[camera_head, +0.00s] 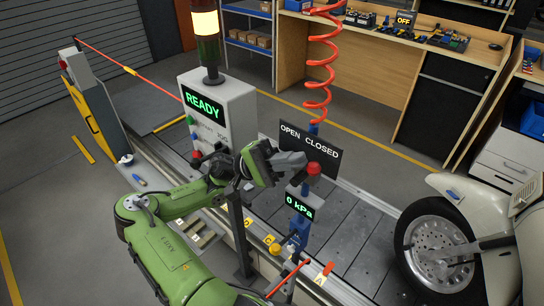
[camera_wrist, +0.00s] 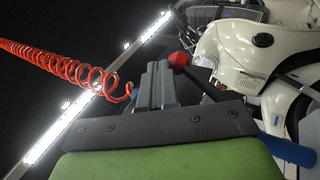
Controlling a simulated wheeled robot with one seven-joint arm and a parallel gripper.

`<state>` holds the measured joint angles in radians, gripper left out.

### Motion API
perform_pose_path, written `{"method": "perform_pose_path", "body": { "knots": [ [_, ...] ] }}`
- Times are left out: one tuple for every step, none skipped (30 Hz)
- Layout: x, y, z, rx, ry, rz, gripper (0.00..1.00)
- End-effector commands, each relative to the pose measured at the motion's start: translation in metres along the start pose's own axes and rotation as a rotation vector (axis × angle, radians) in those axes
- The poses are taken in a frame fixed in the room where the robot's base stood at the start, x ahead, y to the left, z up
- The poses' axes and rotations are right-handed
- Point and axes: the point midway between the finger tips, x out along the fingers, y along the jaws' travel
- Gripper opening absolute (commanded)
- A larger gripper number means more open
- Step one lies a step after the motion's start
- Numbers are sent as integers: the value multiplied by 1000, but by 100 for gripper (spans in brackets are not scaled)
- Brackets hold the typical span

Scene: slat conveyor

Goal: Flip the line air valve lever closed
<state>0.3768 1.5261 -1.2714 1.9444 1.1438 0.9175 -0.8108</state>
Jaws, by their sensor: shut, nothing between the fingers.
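The air valve's red ball knob (camera_head: 314,169) shows below the word CLOSED on the black OPEN CLOSED sign (camera_head: 311,150). Most of its lever arm is hidden by my gripper. The gauge display (camera_head: 299,206) under it reads 0 kPa, above blue fittings (camera_head: 297,238). My gripper (camera_head: 303,161) is shut and empty, at the left side of the knob; I cannot tell whether they touch. In the wrist view, the shut fingers (camera_wrist: 156,84) point up, with the red knob (camera_wrist: 179,59) just right of their tips.
A coiled red hose (camera_head: 318,75) hangs above the valve. A grey READY box (camera_head: 220,110) with a lit lamp stands left of my gripper. Bare conveyor slats (camera_head: 355,230) lie between.

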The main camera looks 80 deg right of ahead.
Motion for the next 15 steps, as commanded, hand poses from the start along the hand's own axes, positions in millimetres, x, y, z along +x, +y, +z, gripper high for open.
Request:
{"method": "perform_pose_path", "body": {
  "knots": [
    [3, 1, 0, -3, 0, 0, 0],
    [3, 1, 0, -4, 0, 0, 0],
    [4, 0, 1, 0, 0, -9, 0],
    [5, 0, 1, 4, 1, -28, 0],
    [5, -1, 0, 6, 2, -42, 0],
    [6, -2, 1, 9, 1, -59, 0],
    [6, -2, 1, 11, 1, -70, 0],
    [7, -3, 1, 13, 1, -80, 0],
    [7, -3, 1, 15, 1, -91, 0],
    [7, -4, 1, 17, 1, -98, 0],
    [7, -4, 1, 18, 1, -105, 0],
    [8, -5, 1, 20, 1, -112, 0],
    [8, -5, 1, 20, 1, -117, 0],
    [8, -5, 1, 21, 1, -121, 0],
    [8, -6, 1, 22, 1, -125, 0]
  ]
}}
